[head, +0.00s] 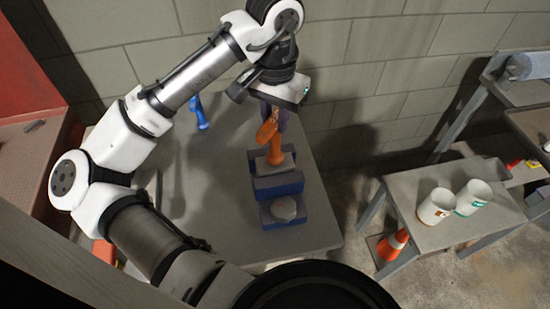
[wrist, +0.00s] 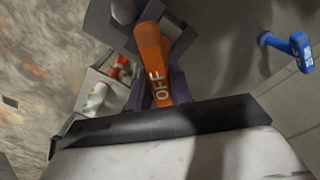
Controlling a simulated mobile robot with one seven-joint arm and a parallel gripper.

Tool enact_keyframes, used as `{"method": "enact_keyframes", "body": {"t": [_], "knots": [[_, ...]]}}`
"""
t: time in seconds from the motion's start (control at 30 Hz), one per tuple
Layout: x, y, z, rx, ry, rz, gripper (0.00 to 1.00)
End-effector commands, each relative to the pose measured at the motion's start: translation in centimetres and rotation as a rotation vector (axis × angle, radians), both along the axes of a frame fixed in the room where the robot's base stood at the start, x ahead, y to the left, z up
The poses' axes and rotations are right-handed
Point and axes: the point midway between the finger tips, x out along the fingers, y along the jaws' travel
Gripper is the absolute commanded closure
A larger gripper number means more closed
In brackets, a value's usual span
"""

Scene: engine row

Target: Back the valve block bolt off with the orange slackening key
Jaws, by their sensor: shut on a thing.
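The orange slackening key (head: 268,133) stands roughly upright below my gripper (head: 272,108) in the head view. In the wrist view the key (wrist: 155,60) shows the word OFF on its orange shaft. My gripper's purple fingers (wrist: 160,88) are shut on the key. The key's lower end meets or hovers just over a grey block (head: 286,163) in the rear of a blue holder (head: 278,187); I cannot tell if it is seated. No bolt shows; the key and gripper cover that spot.
A grey rounded piece (head: 284,208) sits in the holder's front.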

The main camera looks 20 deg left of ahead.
Motion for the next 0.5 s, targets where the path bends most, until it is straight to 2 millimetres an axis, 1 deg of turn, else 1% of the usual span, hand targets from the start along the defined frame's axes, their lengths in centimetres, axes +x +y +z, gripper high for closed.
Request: {"method": "enact_keyframes", "body": {"t": [0.5], "knots": [[0.01,0.01,0.1,0.0,-0.002,0.633,1.0]]}}
